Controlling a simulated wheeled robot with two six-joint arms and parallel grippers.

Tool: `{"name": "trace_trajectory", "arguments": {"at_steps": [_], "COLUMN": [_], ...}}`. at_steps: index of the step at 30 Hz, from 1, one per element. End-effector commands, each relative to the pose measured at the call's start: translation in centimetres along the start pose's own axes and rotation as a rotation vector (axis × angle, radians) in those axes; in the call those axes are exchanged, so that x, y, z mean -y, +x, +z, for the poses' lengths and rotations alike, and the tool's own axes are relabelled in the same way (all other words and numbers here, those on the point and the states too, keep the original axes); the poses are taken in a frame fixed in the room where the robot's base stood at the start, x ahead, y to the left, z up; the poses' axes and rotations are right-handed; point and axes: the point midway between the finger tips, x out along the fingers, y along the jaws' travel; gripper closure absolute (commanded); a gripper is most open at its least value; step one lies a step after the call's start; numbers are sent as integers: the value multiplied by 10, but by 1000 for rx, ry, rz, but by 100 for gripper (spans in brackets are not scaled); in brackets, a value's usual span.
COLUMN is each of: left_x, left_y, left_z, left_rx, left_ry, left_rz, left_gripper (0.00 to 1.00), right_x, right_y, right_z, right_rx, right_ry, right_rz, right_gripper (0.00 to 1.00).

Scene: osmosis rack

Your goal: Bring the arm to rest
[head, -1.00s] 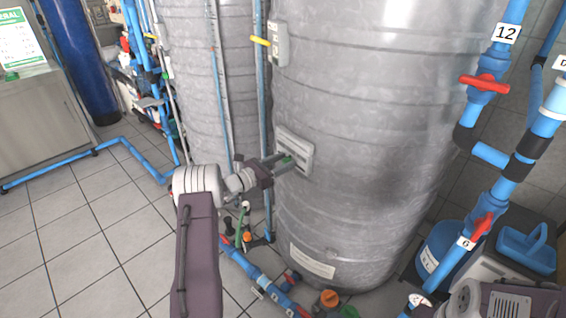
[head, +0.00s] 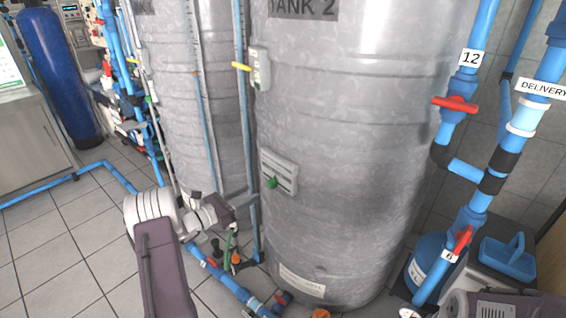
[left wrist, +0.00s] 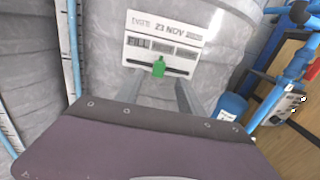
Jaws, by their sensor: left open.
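My left arm comes in from the lower left. Its gripper (head: 240,198) is in front of the tanks, below and to the left of a pale date plate (head: 280,165) on the large grey tank. In the left wrist view the two fingers (left wrist: 160,95) are spread with nothing between them. The plate (left wrist: 165,40) reads "23 NOV" and has a green knob (left wrist: 158,67) at its slot, ahead of the fingers and apart from them. The knob also shows in the head view (head: 272,183).
The large tank (head: 340,110) and a second tank (head: 175,100) stand close to the arm. Blue pipes with valves (head: 215,270) run along the floor below the gripper. More pipework (head: 470,140) stands at right. Tiled floor (head: 60,240) is clear at left.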

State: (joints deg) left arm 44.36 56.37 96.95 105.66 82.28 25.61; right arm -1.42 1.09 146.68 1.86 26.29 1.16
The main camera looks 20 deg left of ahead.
Motion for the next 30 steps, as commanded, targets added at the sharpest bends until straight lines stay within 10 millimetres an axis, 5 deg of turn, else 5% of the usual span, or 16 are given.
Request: {"name": "trace_trajectory", "arguments": {"at_steps": [4, 7, 9, 12, 16, 18, 20, 23, 27, 30], "left_x": [9, 40, 86, 178, 296, 346, 372, 381, 351, 319], "left_y": [10, 44, 70, 87, 61, 24, -14, -78, -140, -166], "left_z": [2, 36, 70, 91, 74, 51, 28, -10, -46, -64], "left_rx": [1, 27, 46, -4, -172, -281, -369, -485, -569, -584], "left_ry": [4, 70, 124, 208, 404, 568, 736, 1049, 1461, 1710], "left_rz": [-25, -116, -219, -441, -765, -948, -1100, -1330, -1576, -1720], "left_gripper": [55, 55, 55, 55, 55, 55, 55, 55, 55, 55], "right_x": [0, 0, 0, 0, 0, 0, 0, 0, 0, 0], "right_y": [0, 0, 0, 0, 0, 0, 0, 0, 0, 0], "right_z": [0, 0, 0, 0, 0, 0, 0, 0, 0, 0], "right_rx": [0, 0, 0, 0, 0, 0, 0, 0, 0, 0], "right_ry": [0, 0, 0, 0, 0, 0, 0, 0, 0, 0], "right_rz": [0, 0, 0, 0, 0, 0, 0, 0, 0, 0], "right_gripper": [66, 66, 66, 66, 66, 66, 66, 66, 66, 66]}}
